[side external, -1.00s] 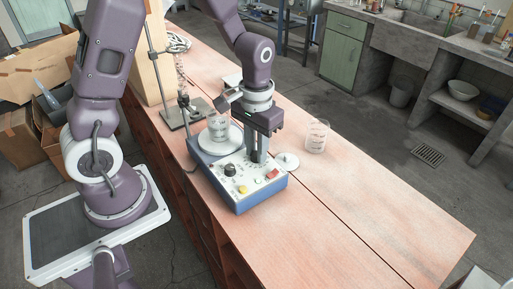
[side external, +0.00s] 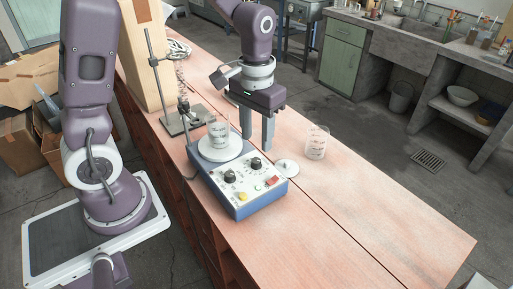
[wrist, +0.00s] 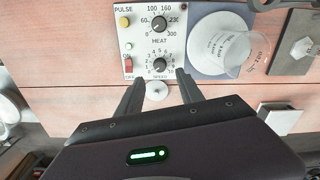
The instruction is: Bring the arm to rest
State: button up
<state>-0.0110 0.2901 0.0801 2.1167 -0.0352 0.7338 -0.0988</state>
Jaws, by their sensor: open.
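My gripper (side external: 258,147) is open and empty. It hangs fingers down, above and behind the far edge of the control panel of a blue hotplate stirrer (side external: 240,208). In the wrist view the gripper's fingers (wrist: 158,80) stand apart below the speed knob (wrist: 159,66), touching nothing that I can see. The heat knob (wrist: 158,24) is farther up the panel. A beaker (side external: 219,137) with markings stands on the stirrer's round white plate (side external: 205,154).
A second beaker (side external: 316,143) stands right of my gripper on the wooden bench. A small white disc (side external: 286,167) with a knob lies beside the stirrer. A metal stand (side external: 186,121) is behind left. The bench's front right (side external: 370,215) is clear.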

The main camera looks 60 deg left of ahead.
jog(key=shift+r, duration=0.4)
jog(key=s+d+r+m+t, duration=0.1)
jog(key=s+r+t, duration=0.1)
jog(key=s+r, duration=0.3)
jog(key=s+d+r+m+t, duration=0.1)
jog(key=s+r+t, duration=0.2)
jog(key=s+r, duration=0.3)
jog(key=s, duration=0.5)
jog(key=shift+s+d+r+t, duration=0.15)
jog(key=shift+s+r+t, duration=0.05)
jog(key=shift+r+t, duration=0.1)
